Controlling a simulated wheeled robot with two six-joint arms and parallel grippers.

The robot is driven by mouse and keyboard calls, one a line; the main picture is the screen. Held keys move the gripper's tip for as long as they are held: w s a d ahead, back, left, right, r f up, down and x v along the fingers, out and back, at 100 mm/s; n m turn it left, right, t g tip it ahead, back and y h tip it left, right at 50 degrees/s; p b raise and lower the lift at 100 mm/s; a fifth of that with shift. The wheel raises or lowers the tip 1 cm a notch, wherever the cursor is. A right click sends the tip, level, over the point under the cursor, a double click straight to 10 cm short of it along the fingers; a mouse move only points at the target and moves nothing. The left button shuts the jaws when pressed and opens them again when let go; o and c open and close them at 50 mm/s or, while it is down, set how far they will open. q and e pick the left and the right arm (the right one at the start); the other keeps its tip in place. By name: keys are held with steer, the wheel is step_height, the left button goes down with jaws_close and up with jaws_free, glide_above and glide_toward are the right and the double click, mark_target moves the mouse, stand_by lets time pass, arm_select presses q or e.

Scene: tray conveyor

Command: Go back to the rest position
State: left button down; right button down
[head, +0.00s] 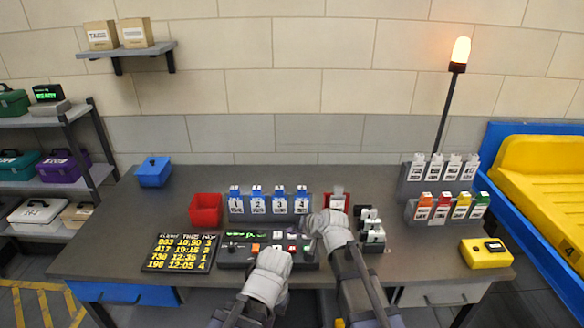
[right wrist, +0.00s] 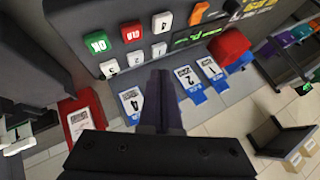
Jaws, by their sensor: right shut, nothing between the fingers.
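My right gripper (head: 311,222) is over the console's right part in the head view. In the right wrist view its dark fingers (right wrist: 163,95) are together, with nothing between them, close to the console's buttons; I cannot tell whether they touch. The console (head: 235,254) has a lit green display and several buttons, including a green OK button (right wrist: 97,42) and a red CLR button (right wrist: 131,32). My left arm reaches over the console's front; its hand (head: 268,276) shows from behind and its fingertips are hidden.
Blue numbered cards (head: 257,204) stand in a grey rack behind the console. A red bin (head: 206,208), a blue bin (head: 154,170) and a flight board (head: 181,252) are left. Card racks (head: 445,208) and a yellow device (head: 486,253) are right. An orange lamp (head: 461,50) glows.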

steer(key=s+d+f+n+g+h, duration=0.2)
steer(key=s, duration=0.6)
steer(key=s+d+f+n+g+h, duration=0.1)
steer(key=s+f+g+h, duration=0.1)
steer(key=s, duration=0.7)
steer(key=s+d+f+n+g+h, duration=0.2)
steer(key=s+g, duration=0.1)
steer(key=s, duration=0.5)
steer(key=shift+s+d+f+n+g+h, duration=0.25)
steer(key=shift+s+d+n+g+h, duration=0.05)
steer(key=shift+g+h, duration=0.1)
arm_select(q)
steer(key=c, duration=1.6)
jaws_free()
